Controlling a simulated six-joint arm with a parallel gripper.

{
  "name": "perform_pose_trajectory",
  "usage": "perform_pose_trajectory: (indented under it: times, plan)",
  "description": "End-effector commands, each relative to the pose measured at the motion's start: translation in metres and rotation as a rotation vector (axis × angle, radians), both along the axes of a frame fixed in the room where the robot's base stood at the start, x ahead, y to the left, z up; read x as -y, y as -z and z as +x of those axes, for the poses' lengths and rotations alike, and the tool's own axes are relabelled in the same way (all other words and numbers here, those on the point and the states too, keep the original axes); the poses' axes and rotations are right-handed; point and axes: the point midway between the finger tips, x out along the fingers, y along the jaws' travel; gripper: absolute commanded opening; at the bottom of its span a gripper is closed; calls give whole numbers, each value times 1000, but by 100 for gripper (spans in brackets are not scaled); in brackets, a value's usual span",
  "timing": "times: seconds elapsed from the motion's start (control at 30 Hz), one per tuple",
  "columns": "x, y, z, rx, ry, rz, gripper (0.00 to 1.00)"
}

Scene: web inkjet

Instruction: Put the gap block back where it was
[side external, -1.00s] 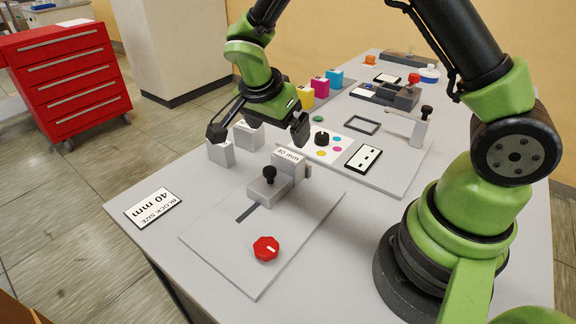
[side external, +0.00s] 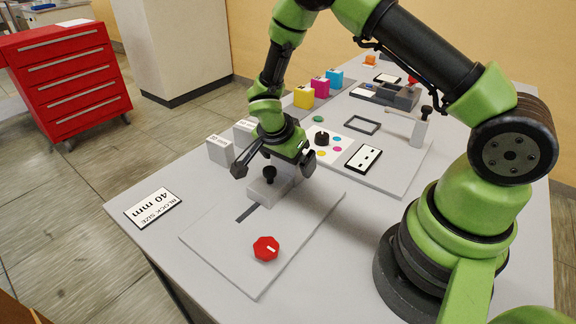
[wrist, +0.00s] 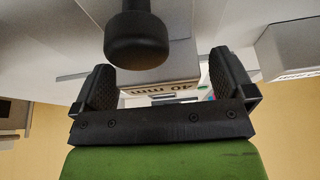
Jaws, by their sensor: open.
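The gap block, a grey block with a white label reading 40 mm, shows between my open fingers in the wrist view (wrist: 175,88). In the side view my gripper hides most of it. My gripper (side external: 273,170) is open over the fixture, with its fingers to either side of the block; I cannot tell if they touch it. A grey sliding block (side external: 262,190) with a black knob (side external: 269,174) stands just in front of the gap block. The knob also shows large in the wrist view (wrist: 137,40).
Two other labelled grey blocks (side external: 220,150) stand left of my gripper. A red knob (side external: 266,248) is on the grey plate (side external: 225,245). A card reading block size 40 mm (side external: 153,207) lies at the left table edge. Yellow, magenta and cyan blocks (side external: 304,97) stand behind.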

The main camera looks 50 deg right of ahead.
Motion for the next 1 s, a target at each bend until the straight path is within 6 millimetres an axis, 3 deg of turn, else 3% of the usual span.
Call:
perform_pose_trajectory:
  times: [0.07, 0.3, 0.37, 0.67, 1.0]
  plan:
    - [0, 0, 0, 0, 0, 0, 98]
    - [0, 0, 0, 0, 0, 0, 44]
    - [0, -1, 0, 0, 0, 0, 40]
    - [0, -6, 0, 2, 0, -1, 40]
    - [0, -53, 1, 6, 1, 0, 40]
